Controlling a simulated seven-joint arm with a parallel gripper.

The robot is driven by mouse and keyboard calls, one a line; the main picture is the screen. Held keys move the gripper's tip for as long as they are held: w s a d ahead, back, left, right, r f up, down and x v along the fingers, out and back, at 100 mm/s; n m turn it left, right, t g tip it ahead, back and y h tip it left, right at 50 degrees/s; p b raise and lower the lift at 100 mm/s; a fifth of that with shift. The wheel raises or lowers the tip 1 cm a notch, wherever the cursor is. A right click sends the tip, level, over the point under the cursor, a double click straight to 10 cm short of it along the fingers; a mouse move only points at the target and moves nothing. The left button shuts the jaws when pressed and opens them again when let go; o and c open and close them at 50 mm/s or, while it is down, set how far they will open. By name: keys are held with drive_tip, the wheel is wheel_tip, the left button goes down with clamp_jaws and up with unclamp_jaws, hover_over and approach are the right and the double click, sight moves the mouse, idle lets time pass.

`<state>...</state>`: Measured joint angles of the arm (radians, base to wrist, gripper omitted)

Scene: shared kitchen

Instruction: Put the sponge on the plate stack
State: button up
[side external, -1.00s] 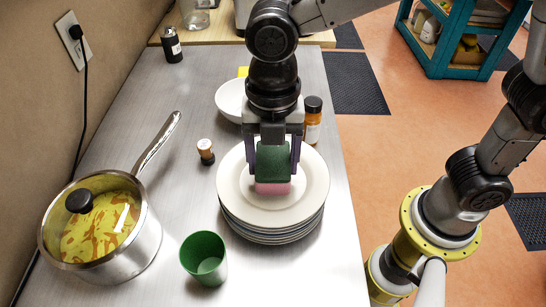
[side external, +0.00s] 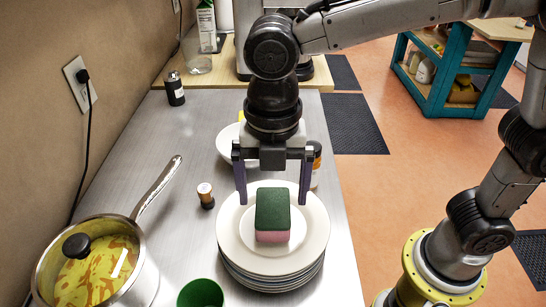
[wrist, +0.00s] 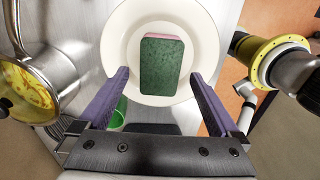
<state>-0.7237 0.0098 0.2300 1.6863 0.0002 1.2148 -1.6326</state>
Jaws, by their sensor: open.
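The sponge (side external: 272,211), green on top and pink below, rests on the top plate of the white plate stack (side external: 314,240). In the wrist view the sponge (wrist: 166,68) lies within the rim of the top plate (wrist: 118,35). My gripper (side external: 273,197) is open, with its two purple fingers spread wide on either side of the sponge and apart from it. In the wrist view my gripper (wrist: 160,90) has nothing between its fingertips, and the sponge lies beyond them.
A lidded pot (side external: 95,262) with a long handle stands at the left. A green cup (side external: 201,294) is in front of the stack. A small shaker (side external: 205,195) is left of the plates. A white bowl (side external: 229,146) and an orange bottle (side external: 316,160) are behind.

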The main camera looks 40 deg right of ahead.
sight(273, 206)
wheel_tip(273, 206, up, 8)
drive_tip(key=s+d+m+t, duration=0.1)
drive_tip(key=d+m, duration=0.7)
drive_tip(key=d, duration=0.2)
drive_tip(key=s+d+f+m+t, duration=0.2)
drive_tip(key=d+m, duration=0.4)
drive_tip(key=m, duration=0.3)
drive_tip(key=s+d+f+m+t, duration=0.2)
drive_tip(key=s+d+f+m, duration=0.3)
drive_tip(key=m, duration=0.5)
drive_tip(key=s+d, duration=0.2)
drive_tip(key=shift+s+d+t, duration=0.15)
drive_tip(key=shift+d+t, duration=0.15)
